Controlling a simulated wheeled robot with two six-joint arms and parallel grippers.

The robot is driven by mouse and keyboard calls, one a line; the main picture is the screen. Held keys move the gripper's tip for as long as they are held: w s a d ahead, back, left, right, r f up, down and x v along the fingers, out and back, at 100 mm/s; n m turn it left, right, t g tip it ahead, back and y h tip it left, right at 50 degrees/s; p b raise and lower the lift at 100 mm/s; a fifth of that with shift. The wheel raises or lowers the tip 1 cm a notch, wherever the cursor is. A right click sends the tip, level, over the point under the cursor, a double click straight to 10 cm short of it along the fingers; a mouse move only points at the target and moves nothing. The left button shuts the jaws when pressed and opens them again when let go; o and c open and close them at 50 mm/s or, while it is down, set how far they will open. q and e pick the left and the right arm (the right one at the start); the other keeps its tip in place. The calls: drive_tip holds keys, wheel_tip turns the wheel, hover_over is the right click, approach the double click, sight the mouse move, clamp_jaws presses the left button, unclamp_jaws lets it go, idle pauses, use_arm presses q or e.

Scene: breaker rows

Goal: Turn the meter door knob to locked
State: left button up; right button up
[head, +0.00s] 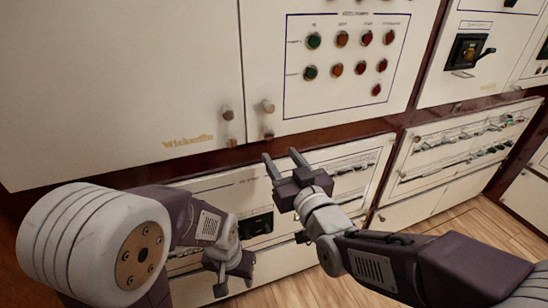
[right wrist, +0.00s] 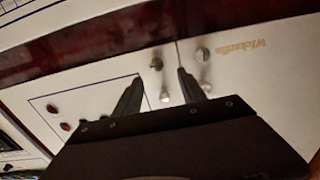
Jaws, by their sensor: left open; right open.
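No label visible in these frames marks the meter door. A plain white door (head: 120,75) at left carries an upper knob (head: 227,113) and a lower knob (head: 230,141) at its right edge. The neighbouring door with lamps (head: 330,105) carries an upper knob (head: 267,105) and a lower knob (head: 268,135) at its left edge. My right gripper (head: 281,156) is open and empty, just below these knobs. In the right wrist view, the lamp door's knobs (right wrist: 156,63) appear between its fingers (right wrist: 160,75), with no visible contact. My left gripper (head: 231,279) is open, lower down.
Lower panels with breaker rows (head: 465,140) run beneath a red-brown rail (head: 380,124). A black rotary handle unit (head: 467,51) is at upper right. Wooden floor (head: 480,222) is clear at lower right. My left arm covers part of the lower left panel.

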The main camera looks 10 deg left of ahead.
sight(270, 135)
drive_tip(key=x, duration=0.8)
drive_tip(key=shift+w+d+r, duration=0.1)
drive_tip(key=shift+w+r, duration=0.1)
drive_tip(key=shift+w, duration=0.2)
clamp_jaws()
